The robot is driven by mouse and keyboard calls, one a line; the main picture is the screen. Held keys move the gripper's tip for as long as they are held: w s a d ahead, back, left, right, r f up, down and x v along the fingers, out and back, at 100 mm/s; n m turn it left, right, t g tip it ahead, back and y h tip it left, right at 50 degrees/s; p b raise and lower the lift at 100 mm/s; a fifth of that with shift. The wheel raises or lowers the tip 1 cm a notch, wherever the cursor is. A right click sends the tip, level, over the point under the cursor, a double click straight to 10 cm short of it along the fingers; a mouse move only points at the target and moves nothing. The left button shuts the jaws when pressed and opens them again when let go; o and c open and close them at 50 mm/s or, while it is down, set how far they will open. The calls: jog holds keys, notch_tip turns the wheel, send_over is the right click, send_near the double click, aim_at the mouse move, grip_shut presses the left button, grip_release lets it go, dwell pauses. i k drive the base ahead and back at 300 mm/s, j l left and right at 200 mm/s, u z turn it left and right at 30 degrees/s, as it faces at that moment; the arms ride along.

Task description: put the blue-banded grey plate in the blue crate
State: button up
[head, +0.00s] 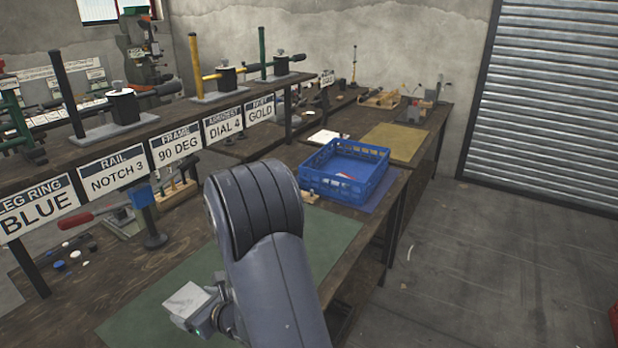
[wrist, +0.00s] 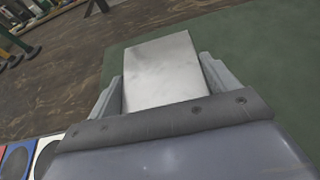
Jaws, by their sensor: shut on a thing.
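My gripper (head: 197,312) is low over the green mat, partly hidden behind my arm in the head view. It is shut on a pale grey plate (head: 186,300). In the wrist view the grey plate (wrist: 162,70) sticks out between the two fingers of my gripper (wrist: 163,82). No blue band shows on the visible face of the plate. The blue crate (head: 318,184) stands open on the bench, beyond my arm and apart from my gripper. Something small, white and red, shows inside it.
The crate rests on a blue mat (head: 384,196), beyond the green mat (head: 335,226). A yellowish mat (head: 395,142) lies farther back. A shelf with label signs (head: 175,146) and presses runs along the left. A red-handled tool (head: 95,215) lies on the bench at left.

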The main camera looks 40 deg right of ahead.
aim_at(353, 167)
jog(key=l+u, duration=1.3)
jog(key=k+l+u, duration=0.15)
jog(key=l, duration=0.3)
jog(key=k+l+u, duration=0.1)
jog(key=l, duration=0.3)
jog(key=k+l+u, duration=0.15)
jog(key=k+l, duration=0.15)
jog(key=k+l+u, duration=0.1)
jog(key=k+l, duration=0.15)
jog(key=l, duration=0.25)
jog(key=k+l, duration=0.25)
jog(key=l, duration=0.2)
jog(key=k+l, duration=0.25)
jog(key=l, duration=0.2)
jog(key=k+l, duration=0.25)
jog(key=l, duration=0.2)
jog(key=k+l, duration=0.2)
jog(key=l, duration=0.25)
